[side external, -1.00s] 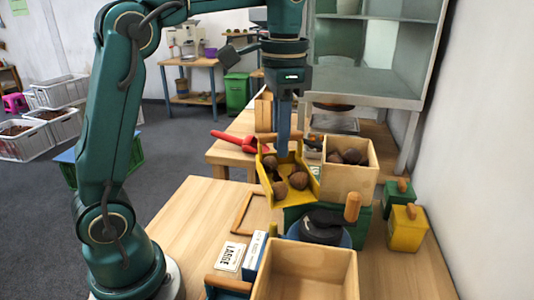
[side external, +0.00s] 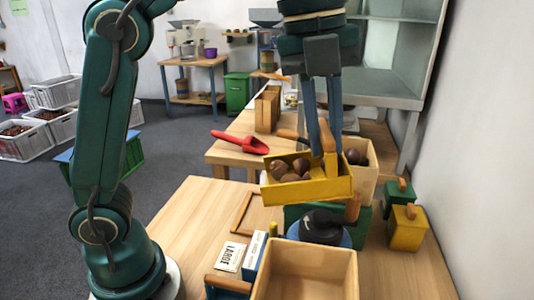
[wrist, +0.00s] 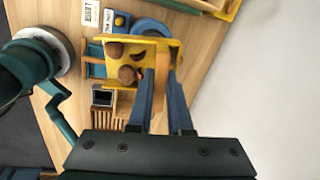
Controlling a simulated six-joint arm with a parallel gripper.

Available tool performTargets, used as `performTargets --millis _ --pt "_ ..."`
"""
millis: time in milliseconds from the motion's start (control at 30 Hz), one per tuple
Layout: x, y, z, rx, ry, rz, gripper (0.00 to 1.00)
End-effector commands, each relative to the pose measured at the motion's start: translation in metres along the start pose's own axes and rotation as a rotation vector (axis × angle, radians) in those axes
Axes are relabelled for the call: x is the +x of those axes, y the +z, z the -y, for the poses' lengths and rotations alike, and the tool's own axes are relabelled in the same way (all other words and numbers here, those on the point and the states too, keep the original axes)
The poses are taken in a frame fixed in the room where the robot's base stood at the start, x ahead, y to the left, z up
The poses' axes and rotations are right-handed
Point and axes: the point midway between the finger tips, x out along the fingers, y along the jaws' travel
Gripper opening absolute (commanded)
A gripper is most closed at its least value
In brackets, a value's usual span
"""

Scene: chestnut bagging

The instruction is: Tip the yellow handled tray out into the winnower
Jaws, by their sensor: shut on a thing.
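The yellow handled tray (side external: 312,190) hangs in the air near the middle of the side view, with several brown chestnuts (side external: 290,168) in it. My gripper (side external: 326,142) is shut on its upright wooden handle at the right end. The tray looks roughly level, its low open end to the left. In the wrist view, the tray (wrist: 112,76) and chestnuts show beyond my fingers (wrist: 162,70). A tall grey-green machine with panels (side external: 405,92) stands behind at the right and may be the winnower; its opening is not clear.
A wooden box (side external: 366,178) with chestnuts is partly hidden behind the tray. An empty wooden box (side external: 305,272) is in front, near a dark round device (side external: 322,226). A red scoop (side external: 240,142) lies on the back table.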

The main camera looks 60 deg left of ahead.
Motion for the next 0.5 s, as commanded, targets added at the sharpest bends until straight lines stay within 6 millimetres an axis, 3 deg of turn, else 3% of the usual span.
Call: performTargets --millis 300,500 --pt "0.007 -0.084 0.021 0.162 -0.042 -0.031 0.0" --pt "0.007 -0.12 0.023 0.223 -0.062 -0.046 0.0"
